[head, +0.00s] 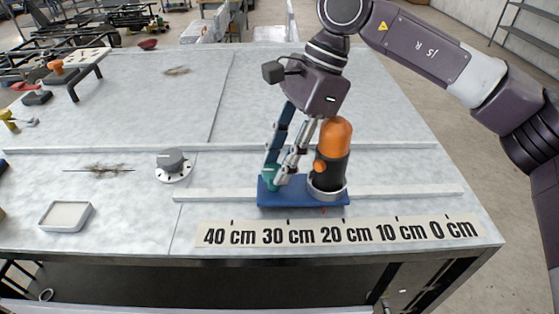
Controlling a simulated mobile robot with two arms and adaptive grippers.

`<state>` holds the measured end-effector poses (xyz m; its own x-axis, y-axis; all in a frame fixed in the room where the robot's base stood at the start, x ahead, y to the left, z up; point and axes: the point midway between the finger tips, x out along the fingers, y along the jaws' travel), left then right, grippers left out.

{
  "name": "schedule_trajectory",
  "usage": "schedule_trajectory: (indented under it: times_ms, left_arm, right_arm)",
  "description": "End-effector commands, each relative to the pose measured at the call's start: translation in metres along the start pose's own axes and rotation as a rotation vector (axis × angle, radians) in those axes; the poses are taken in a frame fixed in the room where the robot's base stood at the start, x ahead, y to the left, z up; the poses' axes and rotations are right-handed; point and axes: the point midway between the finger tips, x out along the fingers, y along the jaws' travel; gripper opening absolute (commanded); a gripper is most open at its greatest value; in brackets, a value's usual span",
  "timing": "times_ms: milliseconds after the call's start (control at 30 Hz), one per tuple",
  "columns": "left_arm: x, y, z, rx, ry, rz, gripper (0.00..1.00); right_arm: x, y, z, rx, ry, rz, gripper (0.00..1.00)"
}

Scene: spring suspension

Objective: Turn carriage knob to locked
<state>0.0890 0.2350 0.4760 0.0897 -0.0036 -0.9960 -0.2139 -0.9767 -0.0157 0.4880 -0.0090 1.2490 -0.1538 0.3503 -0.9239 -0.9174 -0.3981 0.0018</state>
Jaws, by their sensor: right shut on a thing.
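The blue carriage (306,199) sits on the table behind the ruler strip, with its body over roughly the 20 to 30 cm marks. A small teal knob (269,184) stands at its left end, partly hidden by my fingers. My right gripper (276,179) reaches down from above and is shut on this teal knob. An upright black cylinder with an orange dome (335,135) stands in a pale ring on the carriage's right side, close beside the fingers. The knob's exact turn angle is too small to read. My left gripper is out of view.
The ruler strip (340,232) runs along the table's front edge. A grey dial knob (172,161) on a white disc and a shallow square dish (65,216) stand to the left. Low rails cross the table. The table's middle back is mostly clear.

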Motion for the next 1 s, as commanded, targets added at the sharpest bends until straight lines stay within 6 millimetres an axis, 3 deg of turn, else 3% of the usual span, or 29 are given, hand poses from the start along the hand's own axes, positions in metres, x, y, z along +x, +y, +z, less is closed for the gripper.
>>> schedule_trajectory:
  times_ms: [500, 1000]
  left_arm:
    - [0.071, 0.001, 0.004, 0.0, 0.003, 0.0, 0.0]
    - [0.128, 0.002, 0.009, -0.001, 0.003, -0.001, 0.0]
  right_arm:
    - [0.005, 0.004, -0.002, 0.359, -0.002, -0.158, 0.05]
    - [0.005, 0.008, 0.003, 0.796, -0.003, -0.34, 0.05]
